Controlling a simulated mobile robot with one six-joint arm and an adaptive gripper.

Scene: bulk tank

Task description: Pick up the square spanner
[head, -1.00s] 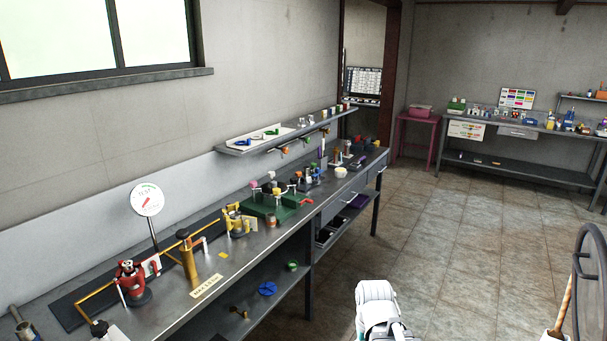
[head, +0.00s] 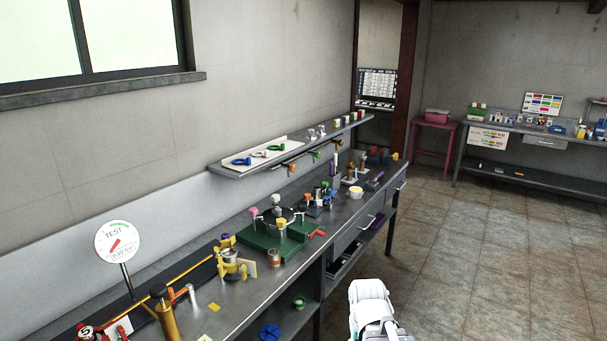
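I cannot pick out the square spanner for sure; the tools are small at this distance. Several coloured-handled tools hang under the wall shelf (head: 300,145), among them one with an orange end (head: 291,169). Small blue (head: 241,161) and green (head: 277,144) ring-shaped pieces lie on the white tray (head: 215,164) on that shelf. A white part of my arm shows at the bottom, right of the bench. My gripper's fingers are not in view.
The long steel bench (head: 238,300) carries a green block with coloured knobs (head: 272,240), a yellow fitting (head: 231,264), a brass column (head: 164,318) and a test gauge (head: 117,241). Open tiled floor (head: 480,260) lies to the right. A second bench (head: 505,176) stands far right.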

